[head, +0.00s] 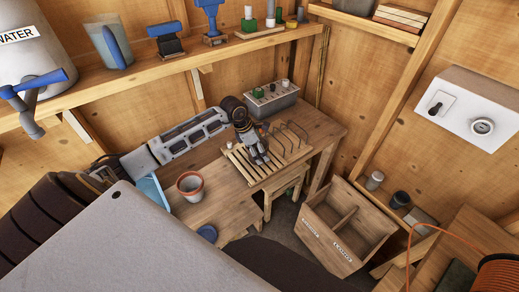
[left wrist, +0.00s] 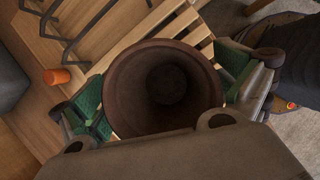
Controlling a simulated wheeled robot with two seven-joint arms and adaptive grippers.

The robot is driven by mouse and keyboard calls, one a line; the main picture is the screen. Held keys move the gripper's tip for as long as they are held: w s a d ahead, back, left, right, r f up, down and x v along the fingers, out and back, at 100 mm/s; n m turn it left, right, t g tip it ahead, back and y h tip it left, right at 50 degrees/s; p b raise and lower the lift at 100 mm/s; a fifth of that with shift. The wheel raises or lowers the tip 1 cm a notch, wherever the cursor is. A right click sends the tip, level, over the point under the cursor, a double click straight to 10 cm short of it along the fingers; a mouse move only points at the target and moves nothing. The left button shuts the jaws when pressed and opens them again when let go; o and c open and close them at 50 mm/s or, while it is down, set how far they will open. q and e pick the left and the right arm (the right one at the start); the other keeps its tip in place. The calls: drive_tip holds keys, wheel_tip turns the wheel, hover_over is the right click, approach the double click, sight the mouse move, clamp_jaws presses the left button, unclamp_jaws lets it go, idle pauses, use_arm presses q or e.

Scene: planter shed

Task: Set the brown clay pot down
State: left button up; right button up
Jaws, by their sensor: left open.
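The brown clay pot (left wrist: 120,85) fills the middle of the left wrist view, seen from above into its dark inside. It stands upright over the slatted wooden rack (left wrist: 190,22); its base is hidden, so I cannot tell contact from this view. My left gripper (left wrist: 165,92) is open, with one green-padded finger on each side of the pot's rim. In the head view my left gripper (head: 258,157) points down over the slatted rack (head: 247,170), and it hides most or all of the pot. My right gripper is not in view.
Wire hoops (head: 290,135) rise beside my gripper. A small orange thing (left wrist: 56,76) lies near the rack. A grey box (head: 271,97) stands behind. A divided wooden crate (head: 345,228) is on the right.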

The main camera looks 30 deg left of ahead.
use_arm(q)
drive_tip(key=b+v, duration=0.1)
drive_tip(key=v, duration=1.1)
drive_tip(key=shift+d, duration=0.1)
idle(0.7)
